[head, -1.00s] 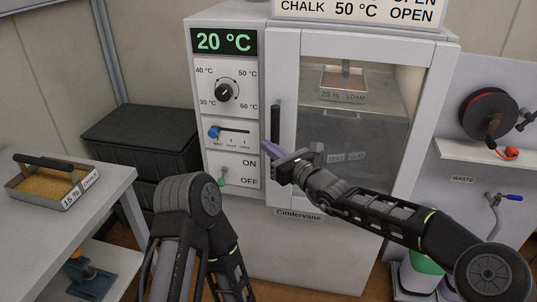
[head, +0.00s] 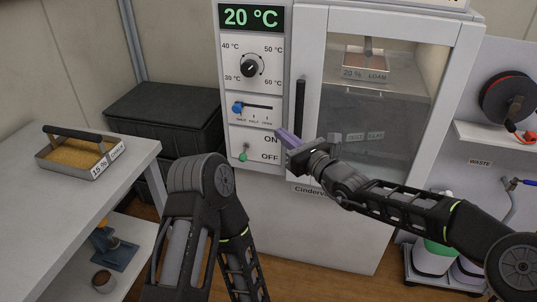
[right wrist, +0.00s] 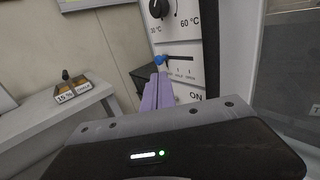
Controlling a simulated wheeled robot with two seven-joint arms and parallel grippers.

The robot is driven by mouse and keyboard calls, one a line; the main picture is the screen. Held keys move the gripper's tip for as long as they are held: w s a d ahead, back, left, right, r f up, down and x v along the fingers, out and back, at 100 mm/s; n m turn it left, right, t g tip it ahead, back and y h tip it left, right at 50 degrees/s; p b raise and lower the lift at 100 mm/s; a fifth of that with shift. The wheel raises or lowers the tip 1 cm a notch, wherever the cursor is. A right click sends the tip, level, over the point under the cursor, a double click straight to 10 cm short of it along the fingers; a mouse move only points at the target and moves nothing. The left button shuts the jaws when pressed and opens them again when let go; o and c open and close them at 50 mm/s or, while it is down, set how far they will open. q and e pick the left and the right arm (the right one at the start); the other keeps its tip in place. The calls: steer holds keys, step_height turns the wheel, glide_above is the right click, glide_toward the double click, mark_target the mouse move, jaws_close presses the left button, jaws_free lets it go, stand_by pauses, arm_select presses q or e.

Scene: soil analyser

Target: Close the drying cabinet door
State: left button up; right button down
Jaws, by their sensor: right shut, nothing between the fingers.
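The drying cabinet (head: 340,225) is white, with a control panel on its left and a glass door (head: 395,22) on its right. The door looks flush with the cabinet front or nearly so; I cannot tell whether a small gap is left. Its upright black handle (head: 300,105) is on the door's left side. The fingers also show in the right wrist view (right wrist: 157,92), pointing towards the panel. I cannot tell whether they touch anything. My left gripper is out of view.
The panel has a dial (head: 250,65), a blue slider (head: 238,107) and a green-tipped switch (head: 243,155). A loam tray (head: 365,75) sits inside the cabinet. A chalk tray (head: 82,155) stands on the left table (head: 40,220). Black boxes (head: 165,110) stand beside the cabinet.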

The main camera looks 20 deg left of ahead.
steer(key=s, duration=0.7)
steer(key=shift+a+r+b, duration=0.15)
steer(key=shift+a+b, duration=0.05)
steer(key=shift+b, duration=0.1)
steer(key=shift+s, duration=0.1)
